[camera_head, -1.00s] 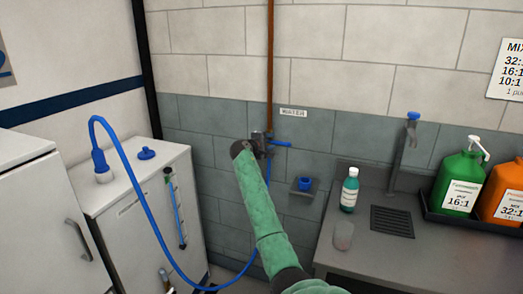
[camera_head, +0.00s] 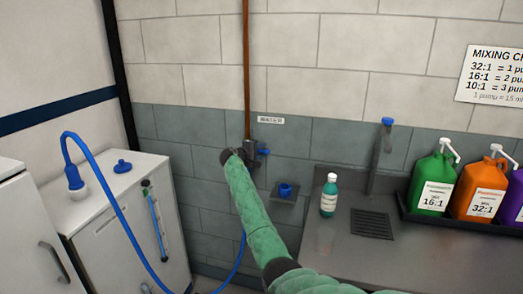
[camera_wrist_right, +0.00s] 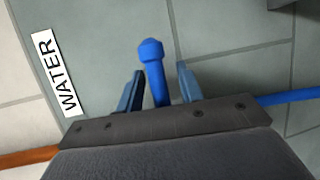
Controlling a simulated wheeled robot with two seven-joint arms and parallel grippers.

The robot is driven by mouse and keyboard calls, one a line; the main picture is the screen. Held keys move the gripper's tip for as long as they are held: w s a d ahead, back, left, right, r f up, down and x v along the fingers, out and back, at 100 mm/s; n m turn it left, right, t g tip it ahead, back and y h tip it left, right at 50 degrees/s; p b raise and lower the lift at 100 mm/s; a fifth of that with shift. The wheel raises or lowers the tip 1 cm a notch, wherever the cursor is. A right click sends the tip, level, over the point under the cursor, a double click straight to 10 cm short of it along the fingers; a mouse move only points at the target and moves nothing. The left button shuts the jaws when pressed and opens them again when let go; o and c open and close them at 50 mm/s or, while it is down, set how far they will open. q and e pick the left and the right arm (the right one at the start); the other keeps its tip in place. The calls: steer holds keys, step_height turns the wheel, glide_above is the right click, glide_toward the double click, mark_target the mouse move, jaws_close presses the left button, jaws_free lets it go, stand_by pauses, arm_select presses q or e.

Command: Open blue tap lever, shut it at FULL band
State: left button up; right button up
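The blue tap lever (camera_head: 264,151) is on the tap at the copper pipe, under the WATER label. In the right wrist view the lever (camera_wrist_right: 153,70) stands between the two fingers of my right gripper (camera_wrist_right: 159,88), with a gap on each side. In the head view my right gripper (camera_head: 240,156) is at the tap, and its fingers are largely hidden. The white tank (camera_head: 108,215) at the left has an upright sight tube (camera_head: 155,222) on its front, showing blue; its level and FULL band are too small to read. My left gripper is not in view.
A blue hose (camera_head: 102,180) loops from the tank top down to the floor. A blue cup-like piece (camera_head: 286,190) sits on a small wall bracket right of the tap. A counter (camera_head: 330,262) at the right bears a teal bottle (camera_head: 329,195) and pump jugs (camera_head: 433,182).

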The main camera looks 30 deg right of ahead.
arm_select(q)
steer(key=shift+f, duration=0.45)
arm_select(e)
steer(key=shift+w+d+f, duration=0.1)
steer(key=shift+d, duration=0.25)
jaws_close()
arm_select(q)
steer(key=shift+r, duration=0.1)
